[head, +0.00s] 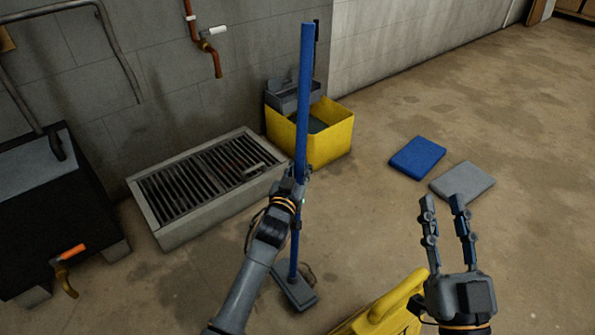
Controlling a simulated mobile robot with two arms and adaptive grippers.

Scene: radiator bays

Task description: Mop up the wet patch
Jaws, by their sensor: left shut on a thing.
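My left gripper (298,187) is shut on the blue handle of a mop (303,100), partway down the handle. The mop stands nearly upright. Its flat grey head (294,289) is low at the floor, partly behind my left forearm; I cannot tell whether it presses on the floor. A small brownish shape shows beside the head, too unclear to name. My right gripper (443,201) is open and empty above the floor at the right. The floor has several darker stains, but I cannot tell which one is the wet patch.
A yellow bucket with a grey wringer (340,133) stands by the wall, right of a grated drain (162,216). Blue (417,157) and grey (462,182) pads lie on the floor. A yellow object (385,308) is near my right gripper. A dark tank (55,210) stands left.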

